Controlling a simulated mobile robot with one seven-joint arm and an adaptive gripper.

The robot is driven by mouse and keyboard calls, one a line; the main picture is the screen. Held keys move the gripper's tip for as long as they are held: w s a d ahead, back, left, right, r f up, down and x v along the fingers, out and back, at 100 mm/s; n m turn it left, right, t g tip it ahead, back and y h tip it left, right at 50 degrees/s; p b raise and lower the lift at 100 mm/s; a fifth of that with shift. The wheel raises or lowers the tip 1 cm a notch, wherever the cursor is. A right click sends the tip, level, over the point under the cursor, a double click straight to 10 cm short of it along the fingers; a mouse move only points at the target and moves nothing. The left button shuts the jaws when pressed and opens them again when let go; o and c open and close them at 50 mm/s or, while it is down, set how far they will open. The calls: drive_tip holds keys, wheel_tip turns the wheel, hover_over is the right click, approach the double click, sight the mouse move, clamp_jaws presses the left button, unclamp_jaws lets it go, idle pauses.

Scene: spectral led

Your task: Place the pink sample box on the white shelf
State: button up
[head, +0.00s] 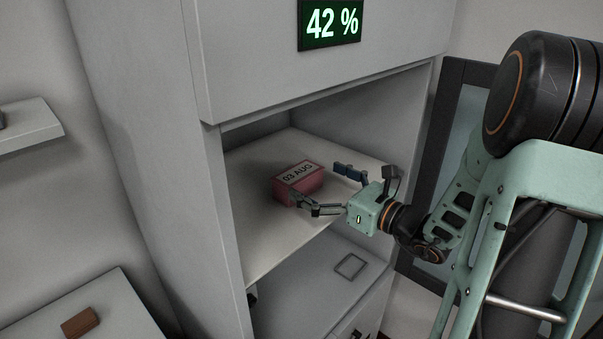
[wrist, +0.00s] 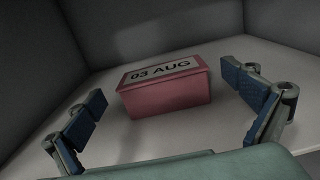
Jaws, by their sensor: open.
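The pink sample box (head: 299,183) has a label reading "03 AUG" on top. It rests on a pale shelf board (head: 262,236) inside a grey cabinet, under a display reading 42 %. My gripper (head: 328,189) is open, reaching into the cabinet from the right with its fingers pointing at the box. In the wrist view the box (wrist: 166,87) sits between and beyond the two blue-padded fingers, apart from both. A white shelf (head: 32,124) is fixed to the wall at the far left, with a dark object partly in view on it.
The cabinet's left side panel (head: 165,170) stands between the compartment and the wall shelf. A dark-framed glass door (head: 450,130) is open at the right. A brown box (head: 80,322) lies on a lower white surface (head: 110,300). A lower compartment holds a square outline (head: 350,266).

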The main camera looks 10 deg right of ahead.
drive_tip(key=v, duration=0.6)
drive_tip(key=shift+s+d, duration=0.15)
drive_tip(key=shift+s, duration=0.1)
